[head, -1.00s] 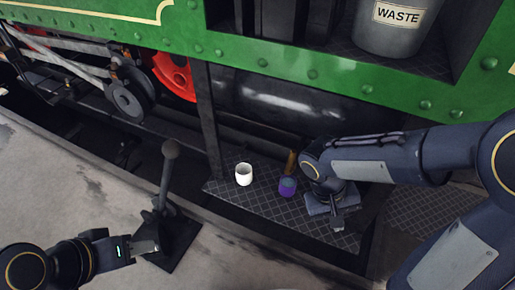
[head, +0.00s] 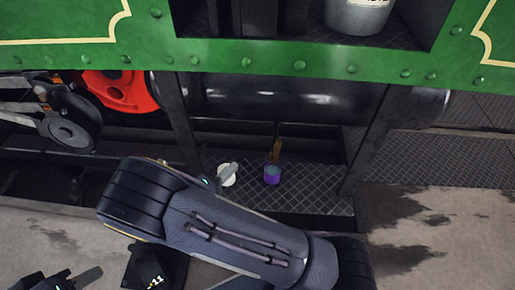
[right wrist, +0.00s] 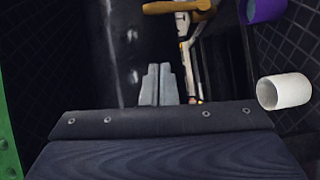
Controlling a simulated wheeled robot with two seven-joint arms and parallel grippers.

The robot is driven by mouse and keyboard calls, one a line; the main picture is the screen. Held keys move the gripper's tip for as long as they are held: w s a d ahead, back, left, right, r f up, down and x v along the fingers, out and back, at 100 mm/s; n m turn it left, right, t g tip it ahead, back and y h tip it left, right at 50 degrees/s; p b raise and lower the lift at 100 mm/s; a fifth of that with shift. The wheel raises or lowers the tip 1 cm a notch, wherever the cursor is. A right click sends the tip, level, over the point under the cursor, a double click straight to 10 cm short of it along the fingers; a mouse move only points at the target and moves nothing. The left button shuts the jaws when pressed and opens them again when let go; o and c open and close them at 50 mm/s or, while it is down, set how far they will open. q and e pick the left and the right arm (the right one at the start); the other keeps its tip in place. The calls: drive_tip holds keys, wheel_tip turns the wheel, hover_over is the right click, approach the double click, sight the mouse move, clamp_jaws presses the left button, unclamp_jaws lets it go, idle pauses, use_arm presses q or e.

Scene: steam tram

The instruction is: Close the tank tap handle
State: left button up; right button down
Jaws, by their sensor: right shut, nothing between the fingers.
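The black tank (head: 270,95) lies under the green side of the tram. Its brass-orange tap (head: 277,148) stands above a purple cup (head: 272,175); in the right wrist view an orange-brown tap handle (right wrist: 178,7) shows at the top edge. I cannot tell how far it is turned. My right gripper (head: 230,169) is shut and empty, in front of the white cup (head: 225,178) in the head view, left of the tap. Its closed fingertips (right wrist: 158,72) point toward the tank, apart from the handle. My left gripper (head: 88,277) is low at the left, partly cut off; its opening is unclear.
The white cup (right wrist: 284,91) is close on the right in the right wrist view. A dark post (head: 180,120) and a slanted strut (head: 370,140) flank the tap area. A grey bucket (head: 357,14) stands above.

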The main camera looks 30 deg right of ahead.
drive_tip(key=b, duration=0.4)
approach(276, 151)
drive_tip(key=shift+w+d+r, duration=0.7)
drive_tip(key=shift+w+d, duration=1.6)
drive_tip(key=shift+d, duration=0.5)
